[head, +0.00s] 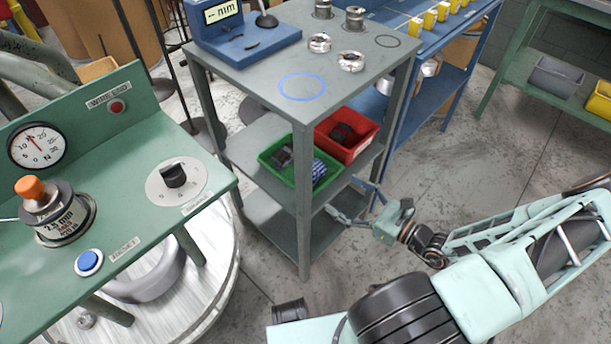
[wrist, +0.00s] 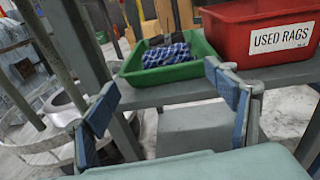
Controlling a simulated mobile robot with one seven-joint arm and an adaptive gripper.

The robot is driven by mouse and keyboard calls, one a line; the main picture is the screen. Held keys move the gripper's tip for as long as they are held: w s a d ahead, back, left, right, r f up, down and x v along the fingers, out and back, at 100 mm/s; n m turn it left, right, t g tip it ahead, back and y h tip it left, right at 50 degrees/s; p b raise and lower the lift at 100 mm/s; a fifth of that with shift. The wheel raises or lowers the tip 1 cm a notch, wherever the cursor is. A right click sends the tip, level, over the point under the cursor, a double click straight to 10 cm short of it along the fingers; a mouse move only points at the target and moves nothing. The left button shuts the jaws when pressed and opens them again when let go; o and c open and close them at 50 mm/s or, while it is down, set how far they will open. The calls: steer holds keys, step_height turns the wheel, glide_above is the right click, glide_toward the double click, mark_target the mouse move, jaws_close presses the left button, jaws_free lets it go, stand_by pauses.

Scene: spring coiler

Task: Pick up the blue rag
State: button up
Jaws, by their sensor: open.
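The blue rag (head: 319,170) is a blue checked cloth in the right part of a green bin (head: 264,160). A dark item lies beside it there. In the wrist view the rag (wrist: 166,56) shows over the front rim of the green bin (wrist: 170,72). My gripper (head: 350,203) is open and empty, at the right side of the grey cart, apart from the bin. In the wrist view its two blue-padded fingers (wrist: 168,97) are spread wide, with the bin beyond and above the gap between them.
A red bin (head: 348,140) labelled "USED RAGS" stands right beside the green bin on the cart's middle shelf. The cart (head: 257,88) has a top above the bins and a near corner leg (head: 303,210). A green control bench (head: 130,150) stands at left.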

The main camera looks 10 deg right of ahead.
mark_target(315, 169)
steer(key=shift+m+t, duration=0.6)
steer(key=shift+t, duration=0.1)
steer(key=b+x, duration=0.1)
steer(key=x, duration=0.2)
steer(key=b+x, duration=0.1)
steer(key=x, duration=0.3)
steer(key=b+x, duration=0.1)
steer(key=x, duration=0.3)
steer(key=shift+w+r, duration=0.3)
steer(key=shift+w, duration=0.05)
steer(key=shift+d, duration=0.1)
steer(key=c, duration=1.1)
steer(key=shift+r, duration=0.1)
